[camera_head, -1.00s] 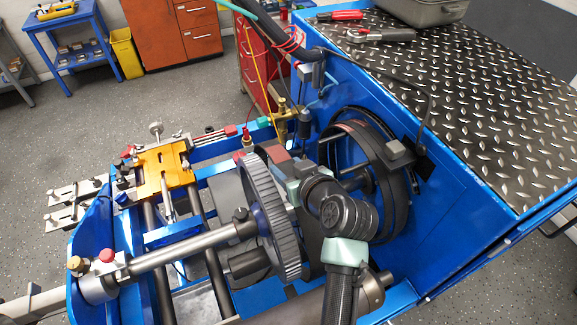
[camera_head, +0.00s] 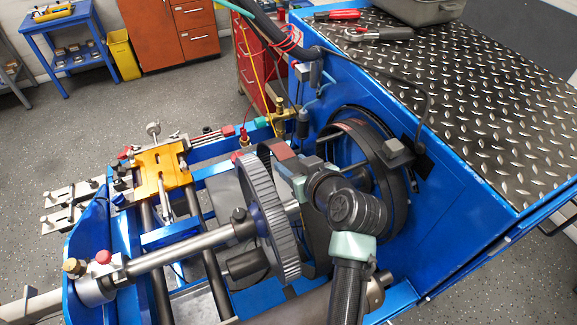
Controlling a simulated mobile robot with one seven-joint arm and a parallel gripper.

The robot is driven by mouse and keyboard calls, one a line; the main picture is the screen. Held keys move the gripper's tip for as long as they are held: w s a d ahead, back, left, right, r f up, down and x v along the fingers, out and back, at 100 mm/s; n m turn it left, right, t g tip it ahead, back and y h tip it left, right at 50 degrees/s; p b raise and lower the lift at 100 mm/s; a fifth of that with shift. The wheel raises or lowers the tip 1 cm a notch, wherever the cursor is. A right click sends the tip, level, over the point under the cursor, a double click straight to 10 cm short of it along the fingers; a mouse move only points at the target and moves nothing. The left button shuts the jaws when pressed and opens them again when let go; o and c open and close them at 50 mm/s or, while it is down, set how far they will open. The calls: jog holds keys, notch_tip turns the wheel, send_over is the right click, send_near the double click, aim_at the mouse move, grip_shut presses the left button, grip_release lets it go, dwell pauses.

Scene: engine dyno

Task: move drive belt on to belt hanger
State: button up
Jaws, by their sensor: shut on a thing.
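My gripper (camera_head: 292,173) is at the end of my arm, just behind the top of the large grey toothed wheel (camera_head: 268,215). My own wrist and forearm hide most of its fingers. It is shut on a dark band, which looks like the drive belt (camera_head: 318,236). The band hangs down behind the toothed wheel, partly hidden by the wheel and my arm. I cannot tell whether it touches the wheel or shaft. I cannot make out the belt hanger for certain in this view.
A large black ring (camera_head: 397,200) stands against the blue cabinet wall (camera_head: 450,190), right of my wrist. A steel shaft (camera_head: 180,248) runs left from the toothed wheel. Hoses and a brass fitting (camera_head: 281,113) stand behind. The tread-plate top (camera_head: 470,110) has clear room.

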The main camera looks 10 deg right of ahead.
jog(key=shift+w+d+b, duration=0.25)
jog(key=shift+d+b, duration=0.05)
jog(key=shift+d, duration=0.35)
jog(key=shift+w+d+b, duration=0.2)
jog(key=shift+d+b, duration=0.05)
jog(key=shift+d, duration=0.45)
jog(key=shift+w+d+b, duration=0.25)
jog(key=shift+d+b, duration=0.05)
jog(key=shift+d, duration=0.35)
jog(key=shift+w+d+b, duration=0.15)
jog(key=shift+d+b, duration=0.15)
jog(key=shift+d, duration=0.25)
dwell(0.6)
jog(key=shift+w+d+b, duration=0.25)
jog(key=shift+d+b, duration=0.2)
jog(key=shift+d, duration=0.35)
jog(key=shift+w+d+b, duration=0.3)
jog(key=shift+d+b, duration=0.2)
jog(key=shift+d, duration=0.35)
jog(key=shift+w+d+b, duration=0.25)
jog(key=shift+d+b, duration=0.2)
jog(key=shift+d, duration=0.35)
jog(key=shift+d+r, duration=0.1)
jog(key=shift+d, duration=0.05)
jog(key=shift+f+b, duration=0.4)
jog(key=shift+b, duration=0.1)
dwell(1.8)
